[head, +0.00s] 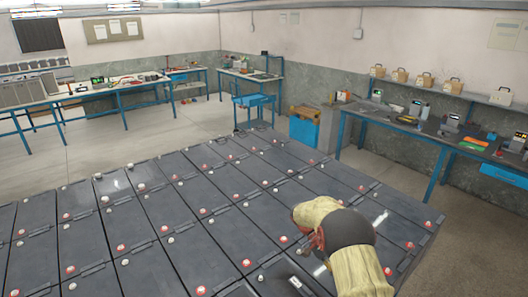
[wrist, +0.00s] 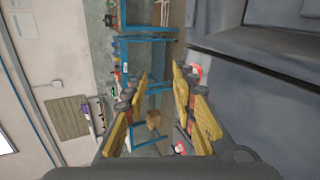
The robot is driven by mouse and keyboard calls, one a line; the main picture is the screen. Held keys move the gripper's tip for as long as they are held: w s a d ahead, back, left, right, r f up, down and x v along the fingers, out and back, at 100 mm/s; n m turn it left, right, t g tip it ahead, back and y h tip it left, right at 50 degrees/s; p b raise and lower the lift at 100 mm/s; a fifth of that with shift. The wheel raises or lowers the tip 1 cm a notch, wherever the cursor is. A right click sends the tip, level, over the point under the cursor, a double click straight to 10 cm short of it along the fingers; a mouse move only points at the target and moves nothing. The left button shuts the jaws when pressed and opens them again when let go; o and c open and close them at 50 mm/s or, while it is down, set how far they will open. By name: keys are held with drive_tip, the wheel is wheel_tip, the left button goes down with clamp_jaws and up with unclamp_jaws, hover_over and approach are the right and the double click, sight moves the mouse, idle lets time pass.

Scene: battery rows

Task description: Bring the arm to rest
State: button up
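My arm (head: 345,245), pale yellow with a dark band, reaches in from the lower right of the head view over the battery rows. Its far end hides most of my gripper there. In the wrist view my gripper (wrist: 160,92) shows two yellow-padded fingers standing apart, with a gap between them. It is open and nothing is held in it. The wrist view is turned on its side. The dark battery tops (wrist: 255,70) fill its right side, close to the right finger.
Dark batteries (head: 130,215) with red and white terminal caps fill the foreground. A blue-legged bench (head: 385,115) with devices stands at the right, and another workbench (head: 90,98) at the back left. A blue bin (head: 304,130) stands behind the batteries. Bare floor lies at the left.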

drive_tip(key=s+a+r+n+t+y+b, duration=0.2)
drive_tip(key=s+r+t, duration=0.25)
drive_tip(key=r, duration=0.25)
drive_tip(key=s+a+r+n+t+y+b, duration=0.2)
drive_tip(key=s+r+n+t+y, duration=0.1)
drive_tip(key=s+r, duration=0.4)
drive_tip(key=s+a+r+n+t+y+b, duration=0.1)
drive_tip(key=s+a+n+t+b, duration=0.3)
drive_tip(key=s+t, duration=0.4)
drive_tip(key=shift+s+a+r+y, duration=0.15)
drive_tip(key=shift+s+a+y, duration=0.55)
drive_tip(key=shift+s, duration=2.5)
drive_tip(key=shift+d, duration=0.2)
